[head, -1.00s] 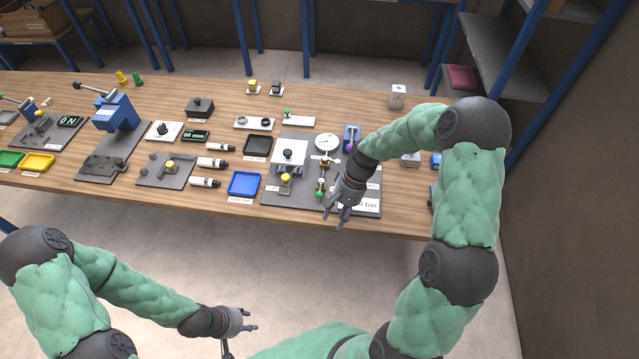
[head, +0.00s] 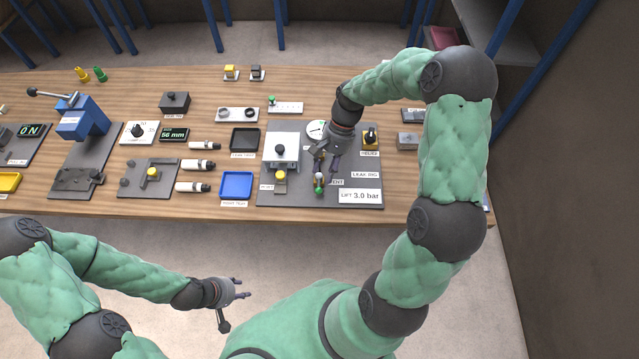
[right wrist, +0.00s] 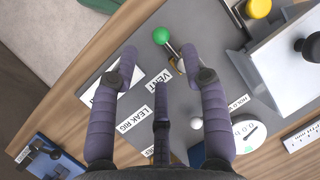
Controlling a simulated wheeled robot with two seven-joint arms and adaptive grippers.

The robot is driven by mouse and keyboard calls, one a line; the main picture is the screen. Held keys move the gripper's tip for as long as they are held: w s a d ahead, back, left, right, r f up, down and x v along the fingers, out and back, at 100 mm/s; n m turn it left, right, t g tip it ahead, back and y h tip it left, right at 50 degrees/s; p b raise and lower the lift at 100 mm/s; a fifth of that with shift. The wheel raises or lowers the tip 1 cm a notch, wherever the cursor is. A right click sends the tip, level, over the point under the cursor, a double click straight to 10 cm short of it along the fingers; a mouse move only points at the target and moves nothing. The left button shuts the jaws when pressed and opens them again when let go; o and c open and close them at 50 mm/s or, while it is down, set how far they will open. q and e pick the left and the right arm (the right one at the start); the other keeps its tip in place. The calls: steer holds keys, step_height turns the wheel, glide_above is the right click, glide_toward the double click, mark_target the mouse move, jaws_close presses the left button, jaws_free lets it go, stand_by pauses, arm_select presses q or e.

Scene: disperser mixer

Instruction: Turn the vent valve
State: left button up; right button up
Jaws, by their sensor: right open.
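The vent valve (head: 319,186) has a green-tipped lever and stands near the front of the grey leak-rig panel (head: 290,198), beside a partly covered VENT label. In the right wrist view its green ball (right wrist: 160,36) lies just beyond the fingertips, with the stem running towards the right finger, which partly hides the valve body. My right gripper (head: 327,165) is open and empty over the panel, just behind the valve in the head view; I cannot tell whether a finger touches it. My left gripper (head: 236,306) is open and empty in front of the table.
A white plate with a black knob (head: 281,149) stands left of the valve, with a yellow-topped port (head: 280,176) in front of it. A round gauge (head: 316,129) and a relief knob (head: 370,136) sit behind. A 3.0 bar sign (head: 359,196) lies at front right. A blue tray (head: 236,185) is further left.

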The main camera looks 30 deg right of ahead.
mark_target(319, 188)
steer(key=x, duration=0.6)
steer(key=shift+a+f+b, duration=0.2)
steer(key=shift+f+b, duration=0.15)
jaws_close()
